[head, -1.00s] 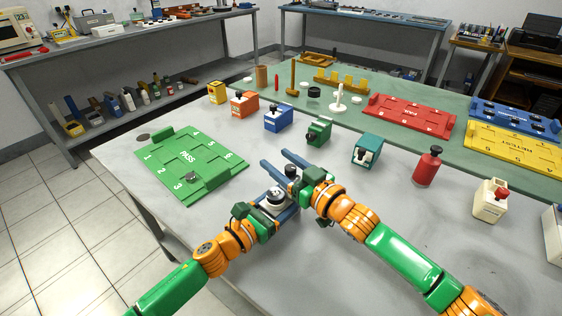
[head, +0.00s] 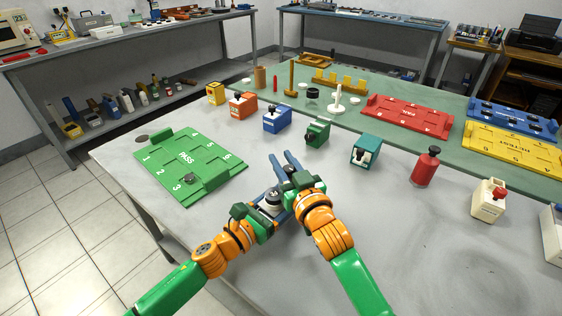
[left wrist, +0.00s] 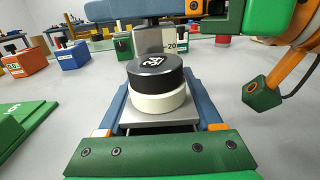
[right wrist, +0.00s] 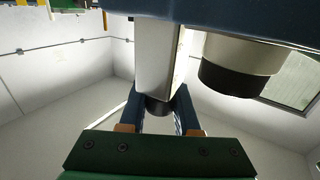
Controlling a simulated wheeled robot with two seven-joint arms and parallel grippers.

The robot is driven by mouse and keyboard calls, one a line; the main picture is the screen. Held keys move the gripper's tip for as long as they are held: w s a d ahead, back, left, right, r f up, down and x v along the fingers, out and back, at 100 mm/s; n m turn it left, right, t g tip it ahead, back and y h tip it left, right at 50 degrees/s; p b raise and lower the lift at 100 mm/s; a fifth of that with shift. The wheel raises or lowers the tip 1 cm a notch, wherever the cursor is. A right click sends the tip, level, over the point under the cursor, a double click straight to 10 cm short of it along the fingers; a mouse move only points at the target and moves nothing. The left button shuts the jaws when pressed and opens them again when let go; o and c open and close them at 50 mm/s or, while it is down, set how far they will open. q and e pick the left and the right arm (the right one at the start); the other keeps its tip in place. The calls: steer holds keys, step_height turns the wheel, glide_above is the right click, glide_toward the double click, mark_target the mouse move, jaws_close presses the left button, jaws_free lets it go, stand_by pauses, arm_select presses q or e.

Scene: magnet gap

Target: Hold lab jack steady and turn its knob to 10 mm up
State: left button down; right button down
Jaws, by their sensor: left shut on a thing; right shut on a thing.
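The lab jack (left wrist: 205,127) stands on the grey table, mostly covered by my grippers in the head view. A white disc with a black top (left wrist: 155,80) sits on its metal plate; the disc also shows in the head view (head: 271,199). My left gripper (head: 277,203) is shut on the jack, its blue fingers along both sides of it. My right gripper (head: 286,164) is shut on the dark knob (right wrist: 159,106), which sits between its fingers in the right wrist view. A "20" mark shows on the upright scale (left wrist: 170,44) behind the disc; the exact height reading is unclear.
A green PASS tray (head: 190,168) lies to the left of the jack. Several coloured blocks stand behind it, including a green one (head: 317,134) and a teal one (head: 366,151).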

steer(key=shift+d, duration=0.1)
steer(key=c, duration=0.6)
jaws_free()
step_height(320, 180, up, 10)
